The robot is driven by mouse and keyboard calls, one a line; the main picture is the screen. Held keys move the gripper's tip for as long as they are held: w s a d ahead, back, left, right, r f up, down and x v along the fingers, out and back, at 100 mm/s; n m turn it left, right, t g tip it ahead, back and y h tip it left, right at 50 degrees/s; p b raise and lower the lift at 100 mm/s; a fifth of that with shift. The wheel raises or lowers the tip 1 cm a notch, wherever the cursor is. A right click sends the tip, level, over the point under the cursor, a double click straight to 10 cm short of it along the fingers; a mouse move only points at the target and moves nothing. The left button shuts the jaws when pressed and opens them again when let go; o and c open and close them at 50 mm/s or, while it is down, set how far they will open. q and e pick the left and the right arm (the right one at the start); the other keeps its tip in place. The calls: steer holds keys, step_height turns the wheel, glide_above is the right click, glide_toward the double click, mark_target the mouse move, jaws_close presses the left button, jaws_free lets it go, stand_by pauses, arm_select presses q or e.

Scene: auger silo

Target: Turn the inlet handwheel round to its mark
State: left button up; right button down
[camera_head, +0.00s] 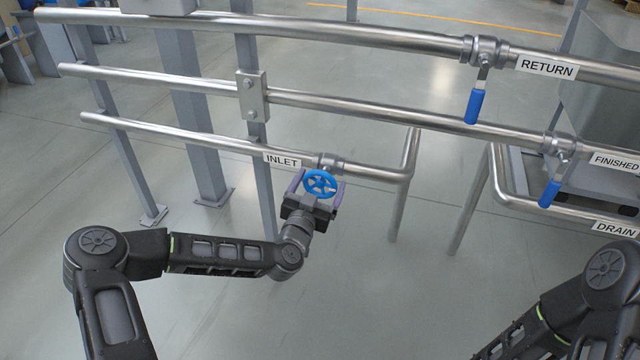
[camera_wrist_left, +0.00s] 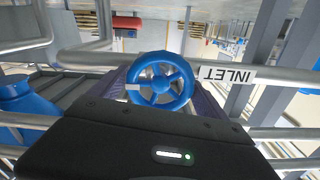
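The inlet handwheel (camera_head: 321,183) is a blue spoked wheel on the lowest pipe, beside the INLET label (camera_head: 282,160). In the left wrist view the handwheel (camera_wrist_left: 160,82) is centred between my fingers, with a small white patch at its left rim. My left gripper (camera_head: 318,190) is at the wheel, its purple fingers on either side of it. The fingers are wide apart; I cannot tell whether they touch the rim. The INLET label (camera_wrist_left: 227,75) appears upside down in the wrist view. My right gripper is out of view; only part of that arm shows at lower right.
Three steel pipes cross on grey posts. A blue lever (camera_head: 474,105) hangs by the RETURN label (camera_head: 547,67), and another blue lever (camera_head: 550,192) hangs near the FINISHED label (camera_head: 615,162). A DRAIN label (camera_head: 615,230) is at right. The floor (camera_head: 400,290) in front is clear.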

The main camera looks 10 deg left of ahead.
arm_select(q)
steer(key=c, duration=0.9)
steer(key=shift+n, duration=0.3)
